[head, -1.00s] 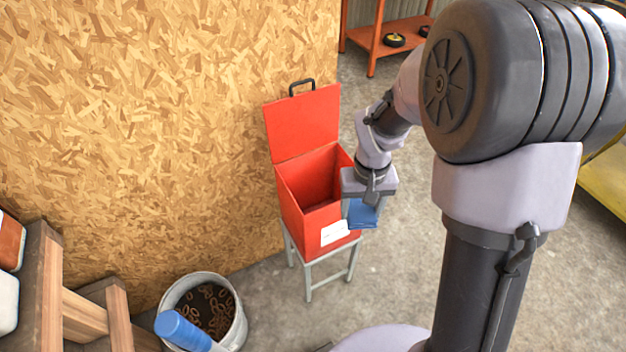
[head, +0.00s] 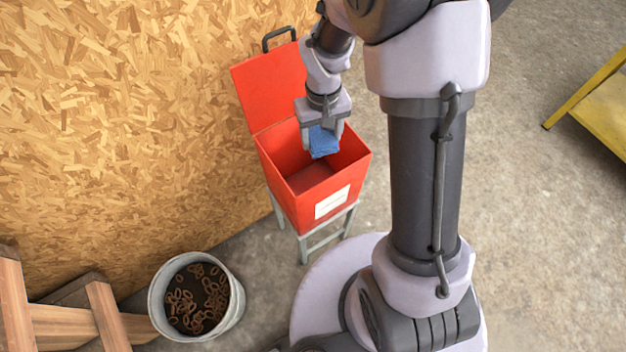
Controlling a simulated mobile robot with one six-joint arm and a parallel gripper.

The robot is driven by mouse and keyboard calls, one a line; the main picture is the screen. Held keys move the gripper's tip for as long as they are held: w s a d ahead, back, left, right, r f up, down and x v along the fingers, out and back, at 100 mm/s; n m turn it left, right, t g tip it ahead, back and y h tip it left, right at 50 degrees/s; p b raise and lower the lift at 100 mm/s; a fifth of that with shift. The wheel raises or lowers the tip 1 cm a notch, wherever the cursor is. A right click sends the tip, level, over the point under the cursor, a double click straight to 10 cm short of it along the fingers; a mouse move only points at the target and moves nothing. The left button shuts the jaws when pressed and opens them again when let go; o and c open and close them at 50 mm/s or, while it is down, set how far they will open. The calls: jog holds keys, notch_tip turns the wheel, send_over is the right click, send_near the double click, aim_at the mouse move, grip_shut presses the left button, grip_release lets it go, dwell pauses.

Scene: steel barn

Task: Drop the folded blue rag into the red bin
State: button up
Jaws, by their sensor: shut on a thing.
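The red bin (head: 344,186) stands on a grey metal stand against the board wall. Its lid (head: 270,88) is open and leans back toward the wall, and a white label is on its front. My gripper (head: 322,140) is over the bin's opening, toward its back right part. It is shut on the folded blue rag (head: 324,143), which hangs below the fingers. The rag appears at about the level of the rim; its exact height cannot be told. The visible part of the bin's floor is bare.
A grey bucket (head: 235,312) of rusty rings or links stands on the floor at the lower left. Wooden beams (head: 60,325) are left of it. A yellow frame (head: 590,95) is at the far right. Concrete floor between is clear.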

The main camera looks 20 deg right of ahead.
jog(key=o, duration=1.3)
notch_tip(320, 180, up, 18)
jog(key=p, duration=0.7)
jog(key=shift+f, duration=0.2)
jog(key=s+a+r+m+t, duration=0.1)
jog(key=s+r+t, duration=0.1)
jog(key=s, duration=0.3)
jog(key=s+a+r+m+t+y+b, duration=0.1)
jog(key=s+r+m+t, duration=0.1)
jog(key=s+r, duration=0.2)
jog(key=s+a+r+m+t+y+b, duration=0.1)
jog(key=s+r, duration=0.3)
jog(key=s, duration=0.4)
jog(key=shift+a+m+t, duration=0.4)
jog(key=shift+a+m, duration=0.1)
